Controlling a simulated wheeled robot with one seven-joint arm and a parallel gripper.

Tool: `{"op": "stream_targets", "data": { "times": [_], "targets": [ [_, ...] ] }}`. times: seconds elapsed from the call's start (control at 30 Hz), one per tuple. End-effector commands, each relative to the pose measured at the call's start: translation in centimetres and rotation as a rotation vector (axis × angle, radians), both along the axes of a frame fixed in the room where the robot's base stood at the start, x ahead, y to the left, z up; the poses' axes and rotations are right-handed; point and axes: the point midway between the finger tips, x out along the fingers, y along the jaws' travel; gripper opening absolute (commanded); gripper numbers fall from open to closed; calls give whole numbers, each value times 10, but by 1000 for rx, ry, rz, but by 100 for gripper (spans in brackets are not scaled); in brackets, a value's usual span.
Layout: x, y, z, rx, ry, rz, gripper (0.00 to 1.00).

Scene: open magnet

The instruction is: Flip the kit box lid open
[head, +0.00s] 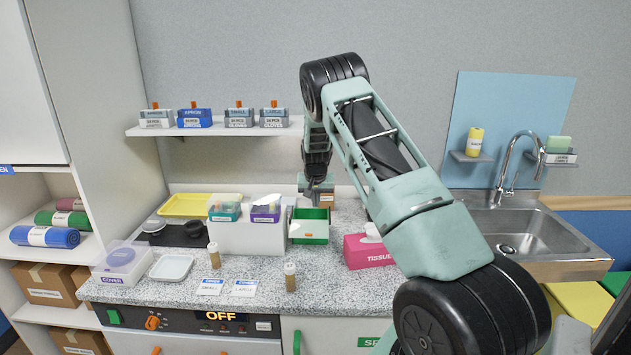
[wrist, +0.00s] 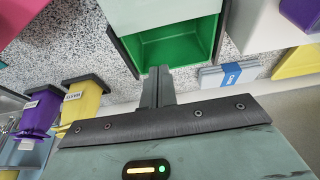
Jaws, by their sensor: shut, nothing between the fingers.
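The green kit box (head: 309,230) stands on the speckled counter, between a white holder and a pink tissue box. In the wrist view its green inside (wrist: 180,45) shows within a dark rim. A pale flat panel (wrist: 160,14) adjoins that opening at the top of the wrist view. I cannot tell for sure whether this panel is the lid. My gripper (wrist: 158,76) is shut and empty, its fingertips close to the near rim in the wrist view. Contact is unclear. In the head view my gripper (head: 318,196) is above and behind the box, small and partly hidden by my arm.
The tissue box (head: 370,249) is close on the right. The white holder (head: 246,239) with teal and purple containers is close on the left. A small brown box (head: 327,201) is behind the kit box. A shelf (head: 215,129) hangs above.

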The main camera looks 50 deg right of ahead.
Motion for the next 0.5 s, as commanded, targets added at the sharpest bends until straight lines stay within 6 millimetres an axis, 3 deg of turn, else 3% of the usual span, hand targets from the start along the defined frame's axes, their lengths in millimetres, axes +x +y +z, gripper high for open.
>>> {"op": "stream_targets", "data": {
  "times": [0.5],
  "targets": [
    [-24,29,103,1,-1,3,0]
  ]
}}
